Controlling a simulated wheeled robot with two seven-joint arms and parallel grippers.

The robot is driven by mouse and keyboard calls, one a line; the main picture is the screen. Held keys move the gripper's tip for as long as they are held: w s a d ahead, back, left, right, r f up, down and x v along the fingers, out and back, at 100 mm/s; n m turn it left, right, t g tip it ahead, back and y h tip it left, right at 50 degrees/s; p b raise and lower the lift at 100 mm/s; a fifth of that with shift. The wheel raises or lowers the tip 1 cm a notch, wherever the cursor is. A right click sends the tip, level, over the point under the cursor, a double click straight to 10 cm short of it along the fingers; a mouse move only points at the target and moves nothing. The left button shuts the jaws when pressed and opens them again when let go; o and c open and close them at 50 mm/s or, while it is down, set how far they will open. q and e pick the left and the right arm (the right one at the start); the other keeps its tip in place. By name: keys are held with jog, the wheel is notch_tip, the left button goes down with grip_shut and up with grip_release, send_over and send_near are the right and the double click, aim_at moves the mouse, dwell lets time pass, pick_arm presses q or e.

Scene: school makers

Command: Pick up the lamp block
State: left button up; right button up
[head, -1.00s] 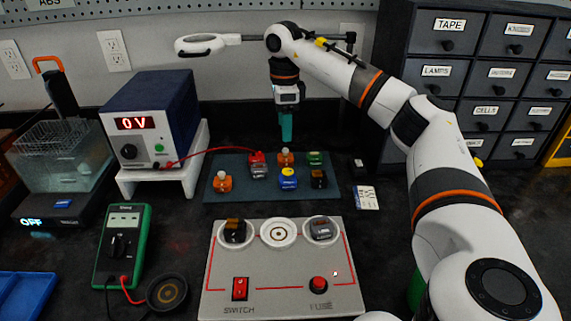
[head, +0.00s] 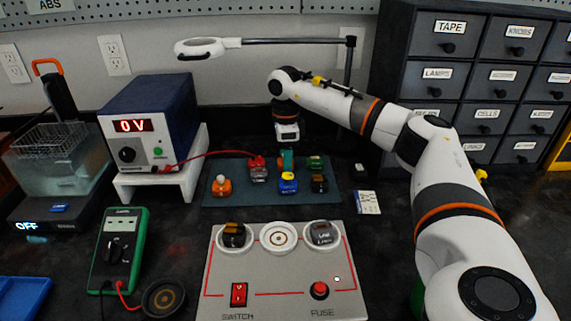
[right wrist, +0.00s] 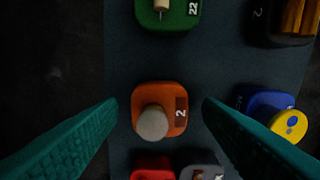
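In the right wrist view an orange block (right wrist: 160,108) with a pale rounded bulb-like top and a "2" label sits between the teal fingers of my right gripper (right wrist: 160,125). The fingers are apart, one on each side, with gaps to the block. In the head view my right gripper (head: 286,160) points down over the back of the dark mat (head: 240,165) and hides most of that block. A second orange block (head: 222,187) with a pale top stands at the mat's left. My left gripper is not in view.
Near the gripper are a green block (head: 316,162), a blue block with a yellow top (head: 288,182), a red block (head: 257,168) with a red wire, and a dark block (head: 319,184). A grey switch board (head: 280,270) lies in front; its middle round socket (head: 278,237) is empty.

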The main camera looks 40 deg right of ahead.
jog(key=c, duration=0.9)
jog(key=shift+c, duration=0.2)
